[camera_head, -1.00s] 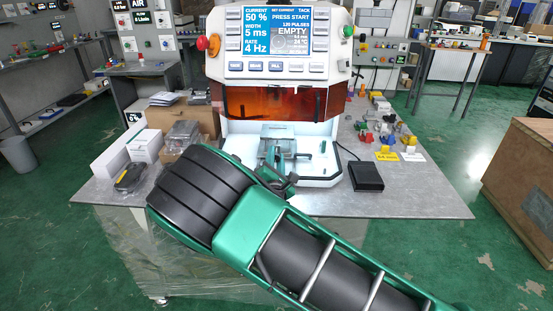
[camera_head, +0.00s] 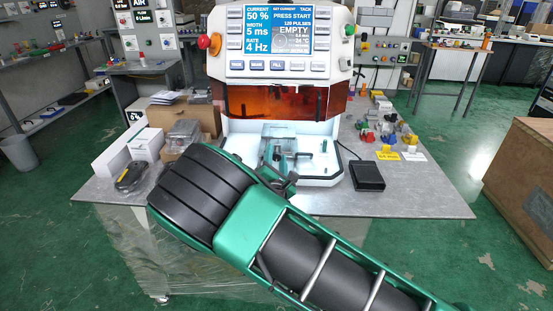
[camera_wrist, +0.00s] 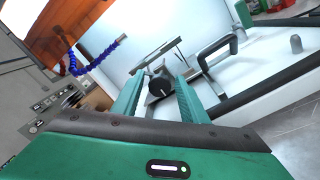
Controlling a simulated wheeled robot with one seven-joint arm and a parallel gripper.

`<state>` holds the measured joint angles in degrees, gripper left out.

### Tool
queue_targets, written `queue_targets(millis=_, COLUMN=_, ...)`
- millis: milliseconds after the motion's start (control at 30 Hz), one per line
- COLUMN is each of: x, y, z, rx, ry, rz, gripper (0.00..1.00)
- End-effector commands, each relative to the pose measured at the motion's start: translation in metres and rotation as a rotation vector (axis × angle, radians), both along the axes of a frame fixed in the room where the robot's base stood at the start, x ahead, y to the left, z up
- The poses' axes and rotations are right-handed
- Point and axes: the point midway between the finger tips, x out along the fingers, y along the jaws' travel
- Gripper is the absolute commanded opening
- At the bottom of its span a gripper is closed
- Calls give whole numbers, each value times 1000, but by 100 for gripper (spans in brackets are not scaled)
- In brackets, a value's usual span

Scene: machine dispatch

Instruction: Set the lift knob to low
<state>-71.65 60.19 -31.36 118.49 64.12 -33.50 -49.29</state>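A black round knob (camera_wrist: 159,87) with a white pointer line shows in the wrist view, on a grey fixture inside the machine's white work chamber. I take it to be the lift knob; no low mark is readable beside it. My gripper (camera_wrist: 159,80) is open, its two green fingers on either side of the knob, with a gap showing at each side. Whether a fingertip touches it cannot be told. In the head view the machine (camera_head: 232,143) stands on the table with its chamber open at the front, and my arm hides the knob and most of my gripper.
The machine's screen (camera_head: 278,30) reads EMPTY and PRESS START. An orange shield (camera_head: 270,102) hangs above the chamber. A bent grey handle (camera_wrist: 220,48) and a peg (camera_wrist: 296,44) are near the fixture. A black pedal (camera_head: 366,176) lies right; boxes (camera_head: 110,158) stand left.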

Motion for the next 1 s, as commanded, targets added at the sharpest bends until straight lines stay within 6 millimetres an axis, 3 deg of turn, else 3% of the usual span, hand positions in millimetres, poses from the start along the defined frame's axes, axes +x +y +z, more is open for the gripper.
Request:
queue_targets(millis=233, x=-9, y=-1, z=-2, rx=0, ry=4, rz=-1, gripper=43)
queue_targets(millis=700, x=-88, y=-1, z=-6, rx=-3, ry=2, rz=1, gripper=43)
queue_targets(millis=1000, x=-107, y=-1, z=-6, rx=0, ry=0, rz=0, gripper=43)
